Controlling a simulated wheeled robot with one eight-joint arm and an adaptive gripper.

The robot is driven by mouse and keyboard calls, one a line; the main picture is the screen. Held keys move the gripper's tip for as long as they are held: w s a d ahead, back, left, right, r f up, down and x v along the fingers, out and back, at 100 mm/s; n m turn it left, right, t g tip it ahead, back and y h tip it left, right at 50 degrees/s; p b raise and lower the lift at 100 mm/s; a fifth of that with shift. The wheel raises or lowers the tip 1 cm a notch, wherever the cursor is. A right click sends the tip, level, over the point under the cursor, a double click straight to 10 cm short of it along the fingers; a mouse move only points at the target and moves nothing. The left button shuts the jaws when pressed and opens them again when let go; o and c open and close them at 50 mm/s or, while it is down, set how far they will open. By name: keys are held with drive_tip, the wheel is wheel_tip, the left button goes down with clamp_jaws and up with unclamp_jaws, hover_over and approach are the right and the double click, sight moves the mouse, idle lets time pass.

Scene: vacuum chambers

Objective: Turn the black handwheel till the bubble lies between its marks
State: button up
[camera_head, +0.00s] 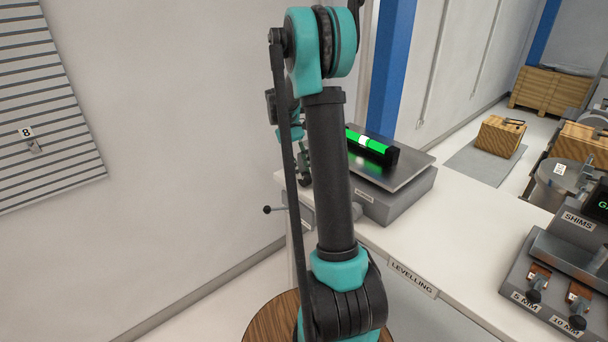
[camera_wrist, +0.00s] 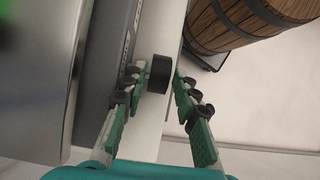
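A spirit level with a glowing green vial (camera_head: 380,148) lies on a metal plate (camera_head: 408,168) over a grey base (camera_head: 385,208). A pale bubble (camera_head: 364,140) shows in the vial; my arm hides the vial's left end, and I cannot make out the marks. In the wrist view a short black cylinder (camera_wrist: 159,74), which looks like the handwheel, is between the fingers of my gripper (camera_wrist: 160,68). The fingers are apart, with a narrow gap at the right; contact at the left is unclear. My arm hides the handwheel in the head view.
A rod with a black ball end (camera_head: 267,209) sticks out left of the base. The bench (camera_head: 465,240) has a LEVELLING label. A SHIMS rack (camera_head: 570,262) stands at the right. A wooden barrel (camera_wrist: 235,20) stands beyond the gripper in the wrist view.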

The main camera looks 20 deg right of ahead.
drive_tip(key=v, duration=1)
drive_tip(key=shift+s+f, duration=0.1)
drive_tip(key=s+a+f+m+t, duration=0.1)
drive_tip(key=s+a+f+t, duration=0.1)
drive_tip(key=s+f, duration=0.3)
drive_tip(key=s+a+f+m+t+y, duration=0.1)
drive_tip(key=s+a+f+m+t, duration=0.1)
drive_tip(key=s, duration=1.1)
drive_tip(key=s+a+f+m+t+y, duration=0.1)
drive_tip(key=s+a+f+t, duration=0.3)
drive_tip(key=s+f, duration=0.4)
drive_tip(key=shift+s+f+t, duration=0.15)
drive_tip(key=shift+s+t, duration=0.35)
drive_tip(key=shift+t, duration=0.2)
